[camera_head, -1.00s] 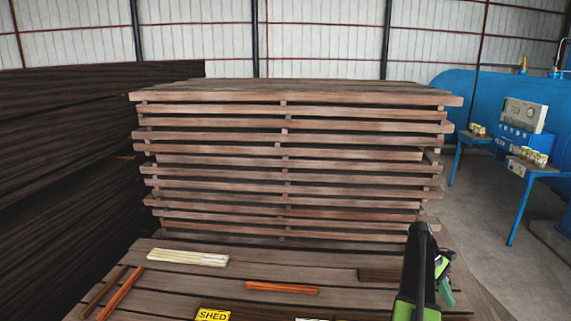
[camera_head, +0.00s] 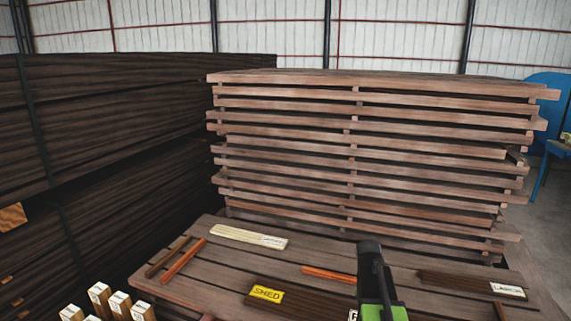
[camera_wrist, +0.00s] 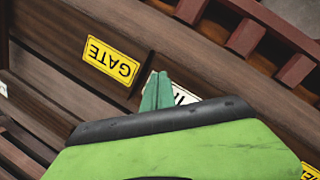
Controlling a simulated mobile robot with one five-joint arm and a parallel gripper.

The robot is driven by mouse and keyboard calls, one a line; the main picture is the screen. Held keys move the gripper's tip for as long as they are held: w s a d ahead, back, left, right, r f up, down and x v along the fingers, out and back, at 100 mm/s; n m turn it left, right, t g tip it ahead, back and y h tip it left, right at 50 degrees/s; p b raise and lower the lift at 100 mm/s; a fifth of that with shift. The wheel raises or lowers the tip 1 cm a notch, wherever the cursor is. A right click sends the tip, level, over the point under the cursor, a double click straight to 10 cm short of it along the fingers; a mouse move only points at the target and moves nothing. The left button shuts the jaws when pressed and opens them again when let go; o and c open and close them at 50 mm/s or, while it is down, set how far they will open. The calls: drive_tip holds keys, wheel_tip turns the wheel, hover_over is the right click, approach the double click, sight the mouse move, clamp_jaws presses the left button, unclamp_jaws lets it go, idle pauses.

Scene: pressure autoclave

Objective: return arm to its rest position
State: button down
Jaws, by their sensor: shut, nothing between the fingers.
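My arm (camera_head: 374,285), black and green, shows at the lower edge of the head view, in front of the slatted wooden table. In the wrist view my gripper (camera_wrist: 157,92) shows as green fingers pressed together, with nothing between them. Its tips are over dark wooden boards and overlap a white label (camera_wrist: 185,97) in the picture. A yellow GATE sign (camera_wrist: 111,61) lies just beyond the fingers to the left. The fingers are hard to make out in the head view.
The table (camera_head: 225,270) carries pale sticks (camera_head: 248,237), reddish sticks (camera_head: 328,274) and a yellow SHED sign (camera_head: 267,293). A tall plank stack (camera_head: 370,150) stands behind it. Dark stacked timber (camera_head: 110,140) fills the left. Open floor shows at far right.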

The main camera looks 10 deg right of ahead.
drive_tip(key=shift+m+t+y, duration=0.3)
drive_tip(key=shift+t+y, duration=0.2)
drive_tip(key=shift+t, duration=0.1)
drive_tip(key=a+f, duration=0.1)
drive_tip(key=a, duration=0.4)
drive_tip(key=a+f+b, duration=0.1)
drive_tip(key=a, duration=0.4)
drive_tip(key=a+f+b, duration=0.1)
drive_tip(key=a+f, duration=0.1)
drive_tip(key=a, duration=0.3)
drive_tip(key=shift+w, duration=0.3)
drive_tip(key=shift+m+t+y, duration=0.4)
drive_tip(key=shift+m+y, duration=0.1)
drive_tip(key=shift+y, duration=0.1)
drive_tip(key=a, duration=0.4)
drive_tip(key=s+a+f+b, duration=0.1)
drive_tip(key=a, duration=0.8)
drive_tip(key=shift+s+f+b, duration=0.25)
drive_tip(key=shift+s+b, duration=0.05)
drive_tip(key=shift+s, duration=0.05)
